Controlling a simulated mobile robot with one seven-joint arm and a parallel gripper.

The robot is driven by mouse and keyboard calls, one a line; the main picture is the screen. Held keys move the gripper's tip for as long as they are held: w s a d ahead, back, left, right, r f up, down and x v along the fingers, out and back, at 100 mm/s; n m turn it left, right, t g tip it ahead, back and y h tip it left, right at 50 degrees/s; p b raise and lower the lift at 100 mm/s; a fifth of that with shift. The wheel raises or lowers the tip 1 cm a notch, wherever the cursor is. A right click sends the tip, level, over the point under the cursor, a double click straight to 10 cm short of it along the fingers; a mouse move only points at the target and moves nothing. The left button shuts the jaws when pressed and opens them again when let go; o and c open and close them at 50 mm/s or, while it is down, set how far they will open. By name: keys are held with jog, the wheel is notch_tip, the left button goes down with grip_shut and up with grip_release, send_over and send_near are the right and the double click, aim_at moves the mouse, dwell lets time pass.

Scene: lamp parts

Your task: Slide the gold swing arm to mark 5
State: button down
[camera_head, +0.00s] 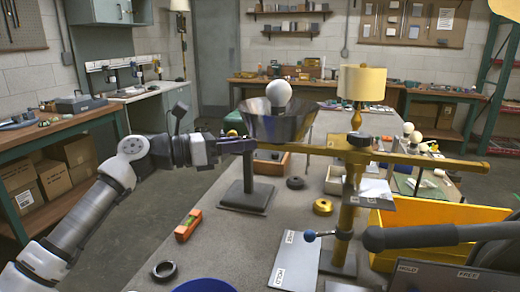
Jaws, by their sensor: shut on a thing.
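The gold swing arm (310,150) lies nearly level, running from left of centre to the right side. It passes through a dark collar (359,141) at the top of an upright gold post (346,218). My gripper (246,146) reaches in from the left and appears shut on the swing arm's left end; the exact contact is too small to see. A small pale plate (376,193) with markings sits below the arm beside the post. I cannot read mark 5. A lever with a blue knob (310,236) stands out left of the post.
A dark-based stand (247,195) rises just below my gripper. A dark bowl-shaped shade (264,128) and a white bulb (279,92) are close behind it. A yellow bin (430,217) is right of the post. An orange level (188,224) and black ring (164,269) lie at the front left.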

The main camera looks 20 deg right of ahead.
jog(key=w+a, duration=0.6)
jog(key=a, duration=0.2)
jog(key=shift+a, duration=0.3)
jog(key=c, duration=1.1)
grip_release()
jog(key=shift+d, duration=0.1)
jog(key=shift+o, duration=0.2)
jog(key=shift+s, duration=0.1)
jog(key=a+b, duration=0.1)
jog(key=a, duration=1.3)
jog(key=shift+b, duration=0.3)
